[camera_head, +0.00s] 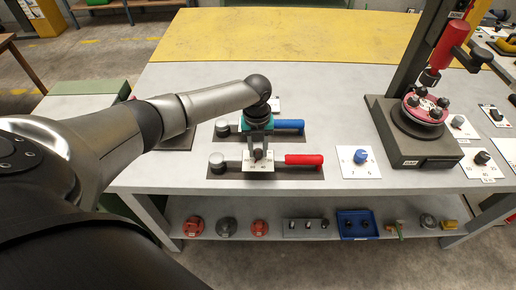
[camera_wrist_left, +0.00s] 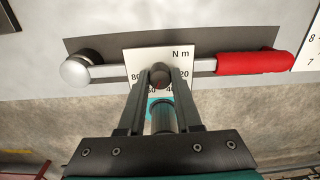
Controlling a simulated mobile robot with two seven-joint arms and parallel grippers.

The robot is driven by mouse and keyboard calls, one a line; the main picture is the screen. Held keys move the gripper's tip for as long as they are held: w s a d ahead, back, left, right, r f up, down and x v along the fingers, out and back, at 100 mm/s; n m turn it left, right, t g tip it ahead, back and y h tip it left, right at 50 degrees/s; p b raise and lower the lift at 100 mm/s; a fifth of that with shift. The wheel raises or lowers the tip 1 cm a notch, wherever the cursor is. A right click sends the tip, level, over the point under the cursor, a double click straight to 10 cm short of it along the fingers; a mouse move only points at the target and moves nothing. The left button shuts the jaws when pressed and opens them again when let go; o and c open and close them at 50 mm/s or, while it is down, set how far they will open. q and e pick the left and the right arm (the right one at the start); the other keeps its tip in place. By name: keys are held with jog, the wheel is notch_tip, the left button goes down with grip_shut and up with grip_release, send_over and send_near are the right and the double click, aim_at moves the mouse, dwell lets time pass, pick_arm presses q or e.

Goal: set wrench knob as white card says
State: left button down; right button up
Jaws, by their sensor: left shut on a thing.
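The red-handled torque wrench (camera_head: 303,160) lies on a dark mat near the bench's front edge. It also shows in the left wrist view (camera_wrist_left: 250,63), with its round metal head at the left. A white dial plate (camera_wrist_left: 152,54) on its shaft reads "N m", with 80 at left and 20 at right; the lower numbers are partly covered. My left gripper (camera_wrist_left: 160,80) points down and is shut on the dark round knob (camera_wrist_left: 159,73) of this plate. A faint reddish mark shows on the knob; its exact setting is unclear. My right gripper is out of view.
A blue-handled wrench (camera_head: 289,125) lies just behind. A small white card (camera_head: 274,104), unreadable and partly hidden, is beyond it. A white card with a blue knob (camera_head: 361,156) sits to the right.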

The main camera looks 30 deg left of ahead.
aim_at(257, 152)
pick_arm(q)
jog(key=c, duration=0.6)
grip_release()
jog(key=shift+r, duration=0.1)
notch_tip(257, 152, up, 15)
jog(key=p, duration=0.1)
jog(key=shift+s, duration=0.1)
